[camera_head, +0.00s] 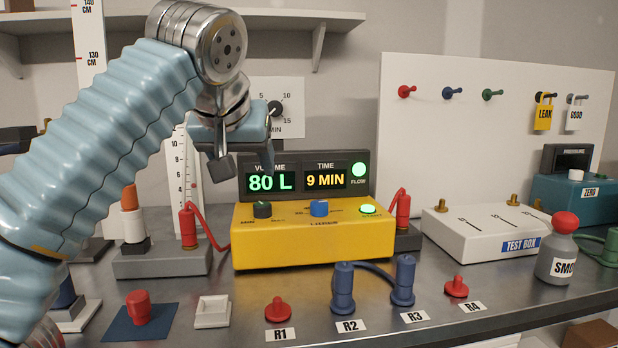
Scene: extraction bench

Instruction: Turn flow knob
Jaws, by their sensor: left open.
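A yellow box (300,250) stands mid-bench. On its top are a dark knob (262,209) at the left, a blue knob (319,208) in the middle and a lit green button (368,209) at the right. The small print around the knobs is hard to read. Behind it a display (306,176) shows 80 L and 9 MIN, with a green FLOW light (359,170). My left gripper (243,167) is open and empty, above the dark knob. It covers the display's upper left corner. My right gripper is out of view.
Red cylinders with tubes (187,222) flank the box. Blue fittings (342,290) and red plugs (278,310) stand in front. A white test box (500,230) and a grey bottle (558,255) are at right. The space directly above the blue knob is clear.

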